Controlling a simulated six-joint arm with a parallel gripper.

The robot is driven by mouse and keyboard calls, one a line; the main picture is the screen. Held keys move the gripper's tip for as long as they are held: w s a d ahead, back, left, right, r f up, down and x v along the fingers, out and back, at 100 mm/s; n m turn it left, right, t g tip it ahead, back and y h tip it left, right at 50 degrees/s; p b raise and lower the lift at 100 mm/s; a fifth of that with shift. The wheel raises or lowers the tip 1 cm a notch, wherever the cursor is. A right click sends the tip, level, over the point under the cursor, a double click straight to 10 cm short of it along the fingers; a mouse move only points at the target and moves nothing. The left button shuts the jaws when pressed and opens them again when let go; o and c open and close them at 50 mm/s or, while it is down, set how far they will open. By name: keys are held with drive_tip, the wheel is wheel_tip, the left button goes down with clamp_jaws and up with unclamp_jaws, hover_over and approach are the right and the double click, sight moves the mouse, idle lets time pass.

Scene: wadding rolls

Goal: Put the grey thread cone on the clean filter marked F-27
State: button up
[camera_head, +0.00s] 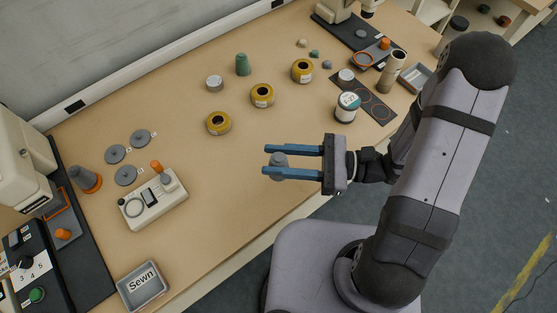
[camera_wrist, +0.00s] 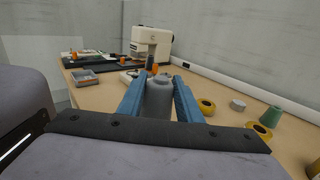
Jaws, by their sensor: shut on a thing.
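My gripper (camera_head: 267,159) is shut on the grey thread cone (camera_head: 279,161), with a blue finger on each side of it. It holds the cone near the table's front edge; its height above the table is hard to tell. In the wrist view the cone (camera_wrist: 158,97) stands upright between the fingers. Three flat grey discs, which look like the filters, lie on the left of the table: one at the left (camera_head: 115,154), one at the back right (camera_head: 140,137) and one in front (camera_head: 126,176). Small white tags sit beside them, too small to read.
A cream device (camera_head: 153,202) with a dial stands before the discs. A tray marked "Sewn" (camera_head: 142,286) is at the front left. Yellow rolls (camera_head: 262,96), a green cone (camera_head: 242,64) and a white jar (camera_head: 347,107) stand farther back. The table between cone and discs is mostly clear.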

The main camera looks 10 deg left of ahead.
drive_tip(key=shift+w+d+f+b, duration=0.25)
drive_tip(key=shift+w+d+b, duration=0.05)
drive_tip(key=shift+d+b, duration=0.1)
drive_tip(key=w+d+m+t+b, duration=0.35)
drive_tip(key=w+d, duration=0.25)
drive_tip(key=w, duration=0.2)
wheel_tip(320, 180, up, 9)
drive_tip(key=m+t+h, duration=0.5)
drive_tip(key=m+t, duration=0.1)
drive_tip(key=t, duration=0.4)
hover_over(350, 99)
wheel_tip(350, 99, down, 6)
drive_tip(key=shift+s+f, duration=0.1)
drive_tip(key=shift+f, duration=0.1)
drive_tip(key=shift+f+p, duration=0.35)
drive_tip(key=shift+f, duration=1.6)
